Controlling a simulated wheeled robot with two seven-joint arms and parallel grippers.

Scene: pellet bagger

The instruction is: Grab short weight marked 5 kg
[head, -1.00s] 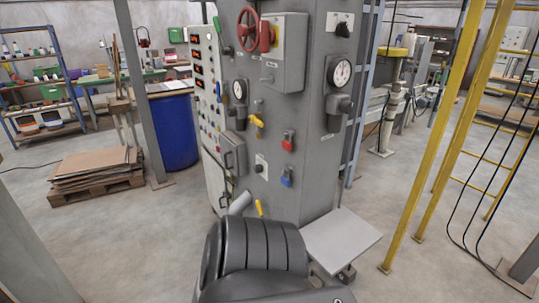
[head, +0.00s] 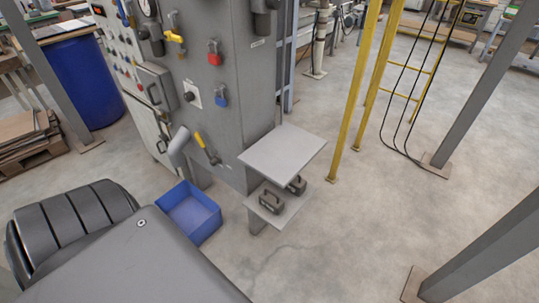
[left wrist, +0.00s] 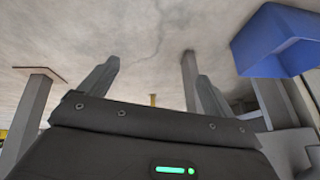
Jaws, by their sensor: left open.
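Two dark weights with handles sit on the low shelf (head: 286,212) under the grey platform of the machine in the head view. One weight (head: 271,202) stands near the shelf's front left, the other (head: 297,185) further right, partly under the platform. Their markings are too small to read, so I cannot tell which is 5 kg. My left gripper (left wrist: 155,82) shows only in the left wrist view, its two fingers spread apart with nothing between them. No weight shows in that view. My right gripper is not in view.
A blue bin (head: 206,231) stands on the floor left of the shelf; it also shows in the left wrist view (left wrist: 262,62). The grey platform (head: 283,151) overhangs the shelf. Yellow posts (head: 356,95) stand behind. The floor to the right is clear up to grey columns (head: 485,240).

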